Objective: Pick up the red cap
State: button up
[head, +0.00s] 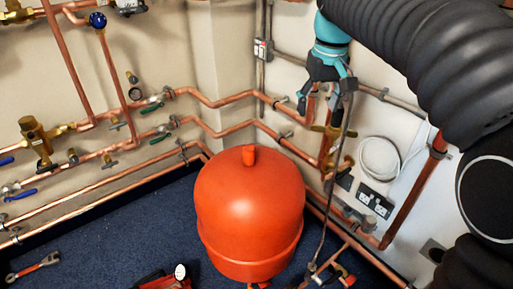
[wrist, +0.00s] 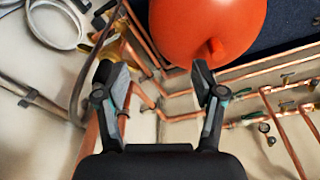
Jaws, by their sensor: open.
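A small red-orange cap-like stub (head: 249,154) stands upright on top of a round red-orange tank (head: 245,205) in the head view. It also shows in the wrist view (wrist: 215,50), close to the tip of the right finger. No other red cap is clear to me. My gripper (head: 326,88) is up and to the right of the tank in the head view, in front of the pipes by the right wall. In the wrist view my gripper (wrist: 156,72) has its two fingers wide apart with nothing between them. It is apart from the stub.
Copper pipes (head: 235,98) with valves run along both walls behind the tank. A coiled white hose (head: 379,158) and wall sockets (head: 374,201) are at the right. A wrench (head: 33,267) lies on the blue floor (head: 125,230), which is mostly clear left of the tank.

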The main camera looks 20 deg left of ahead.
jog(key=w+a+f+n+g, duration=0.1)
jog(key=a+f+n, duration=0.3)
jog(key=a, duration=1.3)
jog(key=b, duration=0.2)
send_over(249, 148)
jog(key=shift+m+h, duration=0.3)
jog(key=shift+h, duration=0.1)
jog(key=f, duration=1)
jog(key=shift+w, duration=0.2)
jog(key=shift+s+a+f+b, duration=0.15)
jog(key=shift+f+b, duration=0.3)
jog(key=shift+f, duration=2.2)
jog(key=shift+c, duration=0.2)
jog(key=c, duration=1)
